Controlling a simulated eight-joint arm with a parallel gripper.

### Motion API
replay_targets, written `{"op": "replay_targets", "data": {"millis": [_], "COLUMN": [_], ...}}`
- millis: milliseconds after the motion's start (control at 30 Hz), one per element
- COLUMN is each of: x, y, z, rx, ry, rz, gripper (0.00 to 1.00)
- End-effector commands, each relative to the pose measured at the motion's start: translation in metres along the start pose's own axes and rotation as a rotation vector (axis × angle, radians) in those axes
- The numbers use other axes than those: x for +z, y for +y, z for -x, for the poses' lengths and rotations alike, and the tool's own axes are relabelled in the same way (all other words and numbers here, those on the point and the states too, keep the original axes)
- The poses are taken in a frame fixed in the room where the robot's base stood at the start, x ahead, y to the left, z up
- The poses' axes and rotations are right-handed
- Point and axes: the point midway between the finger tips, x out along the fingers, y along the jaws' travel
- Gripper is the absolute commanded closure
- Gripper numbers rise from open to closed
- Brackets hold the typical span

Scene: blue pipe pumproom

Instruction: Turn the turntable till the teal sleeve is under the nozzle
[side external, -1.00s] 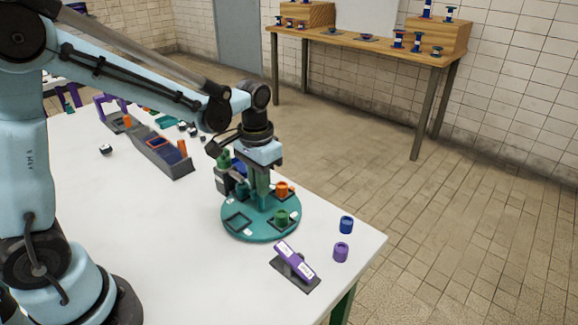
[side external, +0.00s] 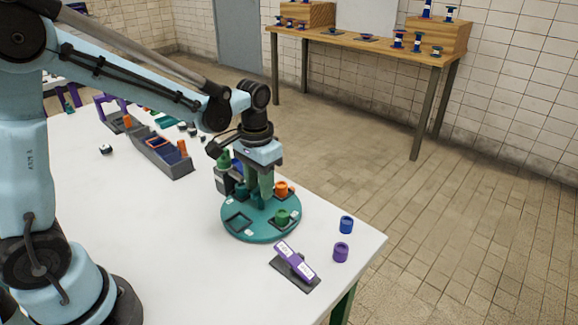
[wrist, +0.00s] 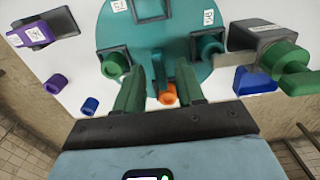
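The teal turntable (side external: 262,232) is a round disc with square pockets near the table's front right corner. The teal sleeve (wrist: 208,47) sits in a pocket at the disc's right in the wrist view; in the side view (side external: 242,191) it is at the back left, beside the grey station. An orange sleeve (side external: 281,188) and a green sleeve (side external: 282,216) sit in other pockets. One pocket (side external: 238,223) is empty. My gripper (wrist: 158,75) points down over the disc's middle, its green fingers apart. The nozzle is not clearly seen; a green cylindrical part (wrist: 288,62) tops the station.
The grey station (wrist: 262,36) with a blue part (wrist: 255,80) stands close to the disc. A purple rocker plate (side external: 296,262) and loose blue (side external: 346,225) and purple (side external: 341,252) sleeves lie in front. A grey tray (side external: 165,158) is further left. The table's middle is clear.

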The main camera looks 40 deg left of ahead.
Motion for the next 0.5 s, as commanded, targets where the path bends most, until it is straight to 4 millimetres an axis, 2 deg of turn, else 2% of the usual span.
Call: {"op": "replay_targets", "data": {"millis": [267, 500], "x": [0.0, 0.0], "y": [0.0, 0.0], "z": [0.01, 0.047], "rx": [0.0, 0.0], "ry": [0.001, 0.0], "rz": [0.0, 0.0], "gripper": [0.62, 0.62]}}
